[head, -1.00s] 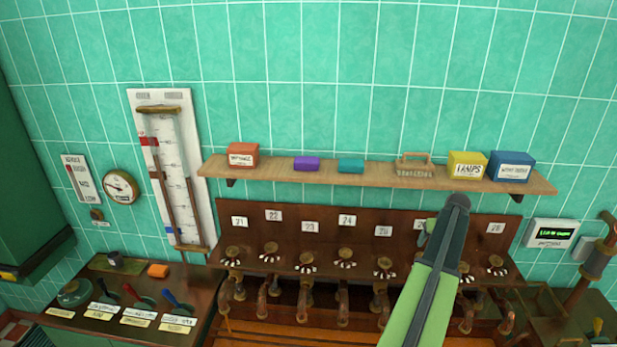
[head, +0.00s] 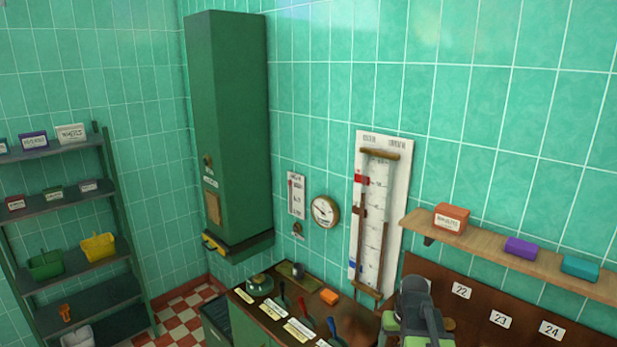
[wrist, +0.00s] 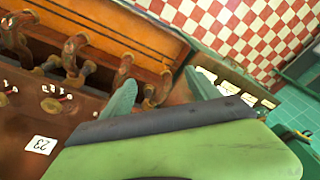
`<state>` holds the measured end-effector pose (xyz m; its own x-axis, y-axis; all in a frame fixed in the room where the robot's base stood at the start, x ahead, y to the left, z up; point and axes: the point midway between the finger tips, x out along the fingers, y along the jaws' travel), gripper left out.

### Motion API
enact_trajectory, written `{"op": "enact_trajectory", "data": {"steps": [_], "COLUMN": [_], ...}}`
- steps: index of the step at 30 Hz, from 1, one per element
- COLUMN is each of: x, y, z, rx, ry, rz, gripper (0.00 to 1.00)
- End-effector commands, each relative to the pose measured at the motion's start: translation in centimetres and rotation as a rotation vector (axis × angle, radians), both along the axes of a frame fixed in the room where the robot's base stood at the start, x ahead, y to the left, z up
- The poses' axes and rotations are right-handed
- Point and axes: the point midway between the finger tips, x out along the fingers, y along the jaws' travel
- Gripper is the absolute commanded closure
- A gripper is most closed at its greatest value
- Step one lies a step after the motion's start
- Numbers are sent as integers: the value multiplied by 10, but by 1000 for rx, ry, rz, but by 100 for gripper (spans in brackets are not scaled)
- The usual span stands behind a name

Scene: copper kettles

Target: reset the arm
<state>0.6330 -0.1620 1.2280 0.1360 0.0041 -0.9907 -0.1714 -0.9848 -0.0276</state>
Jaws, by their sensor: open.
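My arm rises at the bottom of the head view, green with a dark grey end; its fingers cannot be made out there. My green and dark grey arm link fills the lower part of that view.
A wall shelf (head: 413,219) holds an orange box (head: 450,219), a purple block (head: 520,248) and a teal block (head: 579,267). A tall green cabinet (head: 230,120) hangs left of a gauge board (head: 379,215). A dark shelf rack (head: 75,201) stands far left. Red-and-white floor (head: 184,318) shows between.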

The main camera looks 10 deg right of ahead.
Motion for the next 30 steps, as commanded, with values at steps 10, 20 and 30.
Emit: {"op": "enact_trajectory", "data": {"steps": [10, 20, 30], "x": [-39, -44, -57], "y": [172, 164, 164], "z": [-10, -124, -243], "rx": [-25, -21, -17], "ry": [68, 95, 131], "rz": [185, 174, 176], "gripper": [30, 30, 30]}}
